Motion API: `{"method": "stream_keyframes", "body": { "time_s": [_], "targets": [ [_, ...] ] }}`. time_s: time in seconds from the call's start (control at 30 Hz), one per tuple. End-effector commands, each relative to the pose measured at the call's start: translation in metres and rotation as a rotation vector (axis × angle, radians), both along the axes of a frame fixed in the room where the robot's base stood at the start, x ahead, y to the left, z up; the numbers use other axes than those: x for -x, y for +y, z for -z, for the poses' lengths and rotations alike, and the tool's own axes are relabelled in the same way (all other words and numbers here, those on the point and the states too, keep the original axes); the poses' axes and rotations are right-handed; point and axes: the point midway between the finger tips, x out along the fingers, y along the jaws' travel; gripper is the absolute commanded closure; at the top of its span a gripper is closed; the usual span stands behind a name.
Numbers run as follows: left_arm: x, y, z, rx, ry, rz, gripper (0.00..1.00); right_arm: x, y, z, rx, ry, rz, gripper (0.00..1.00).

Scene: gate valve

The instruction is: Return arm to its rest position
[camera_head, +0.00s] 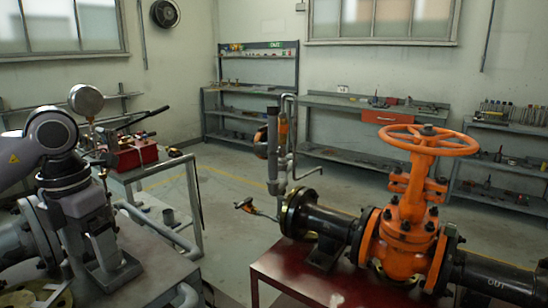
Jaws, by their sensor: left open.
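My left arm (50,135) comes in from the left and bends down at the wrist. My left gripper (113,264) points downward over the grey table at the lower left, its jaws open with nothing seen between them. Whether the fingertips touch the tabletop I cannot tell. The orange gate valve (408,235) with its orange handwheel (425,139) stands on the dark red table at the right, well apart from my left gripper. My right gripper is not in view.
Flanged pipework (35,240) lies close left of my left gripper. A black pipe (335,222) joins the valve. Shelves and a workbench line the back wall.

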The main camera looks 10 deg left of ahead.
Motion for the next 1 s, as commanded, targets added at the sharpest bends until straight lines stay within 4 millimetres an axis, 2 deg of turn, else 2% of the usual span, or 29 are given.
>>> {"method": "stream_keyframes", "body": {
  "time_s": [0.03,0.1,0.17,0.3,0.5,0.6,0.7,0.8,0.9,1.0],
  "targets": [
    [-0.001,-0.024,0.018,0.075,0.022,0.054,0.18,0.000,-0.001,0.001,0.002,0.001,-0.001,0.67],
    [-0.001,-0.052,0.032,0.178,0.036,0.107,0.18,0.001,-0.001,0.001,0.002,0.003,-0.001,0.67],
    [0.001,-0.077,0.044,0.273,0.049,0.146,0.18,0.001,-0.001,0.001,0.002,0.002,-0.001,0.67],
    [0.011,-0.141,0.065,0.537,0.087,0.215,0.18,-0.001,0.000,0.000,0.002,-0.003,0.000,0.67],
    [0.033,-0.226,0.072,0.988,0.153,0.202,0.18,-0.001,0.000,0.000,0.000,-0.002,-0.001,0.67],
    [0.040,-0.257,0.066,1.214,0.183,0.131,0.18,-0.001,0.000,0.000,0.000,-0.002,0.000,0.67],
    [0.040,-0.278,0.057,1.429,0.210,0.017,0.18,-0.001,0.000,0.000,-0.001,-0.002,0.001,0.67],
    [0.035,-0.288,0.051,1.625,0.234,-0.140,0.18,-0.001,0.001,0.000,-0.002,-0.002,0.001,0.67],
    [0.024,-0.289,0.051,1.796,0.252,-0.340,0.18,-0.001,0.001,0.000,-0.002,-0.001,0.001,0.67],
    [0.010,-0.281,0.059,1.933,0.266,-0.577,0.18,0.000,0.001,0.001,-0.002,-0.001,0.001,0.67]
  ]
}}
